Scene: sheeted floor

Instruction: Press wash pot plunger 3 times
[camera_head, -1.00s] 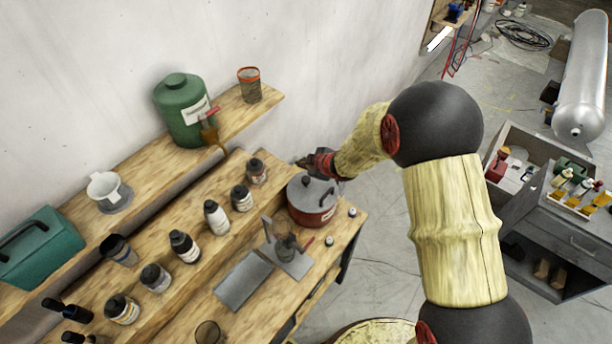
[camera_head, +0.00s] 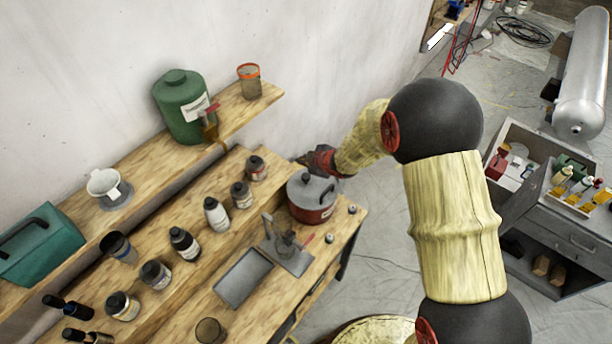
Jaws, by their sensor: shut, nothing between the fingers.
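The red wash pot (camera_head: 312,213) stands near the right end of the wooden bench. It has a grey lid with a plunger (camera_head: 311,186) on top. My gripper (camera_head: 303,161) is shut and empty, just behind and above the pot, with its fingers pointing left towards the wall. From this angle I cannot tell whether any part of it touches the plunger or lid; the fingertips look apart from it.
Several bottles, such as a white one (camera_head: 216,214), stand on the step left of the pot. A metal stand (camera_head: 288,258) and a grey tray (camera_head: 243,277) lie in front. A green canister (camera_head: 183,106) stands on the upper shelf. A drawer cabinet (camera_head: 560,230) is at right.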

